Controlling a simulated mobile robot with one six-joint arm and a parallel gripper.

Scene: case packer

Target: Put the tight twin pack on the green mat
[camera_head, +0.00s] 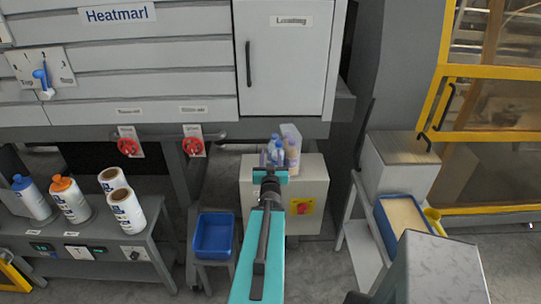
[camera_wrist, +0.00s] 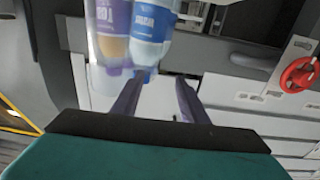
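Two bottles stand close together in clear wrap above the grey box in the head view, one with a blue cap; this looks like the twin pack (camera_head: 291,148). In the wrist view the pack (camera_wrist: 150,25) shows upside down at the top, with a purple-labelled and a blue-labelled bottle. My gripper (camera_head: 270,172) is in front of the pack in the head view. In the wrist view my gripper (camera_wrist: 160,80) has its two dark fingers apart, with the blue bottle's cap end near the left fingertip. Whether they touch I cannot tell. No green mat shows.
A blue bin (camera_head: 213,236) stands left of my arm. Several bottles and rolls stand on a grey bench (camera_head: 95,245) at left. A blue tray (camera_head: 403,218) lies on the right-hand stand. Red knobs (camera_head: 194,147) stick out from the machine front. A yellow-framed guard (camera_head: 490,127) is at far right.

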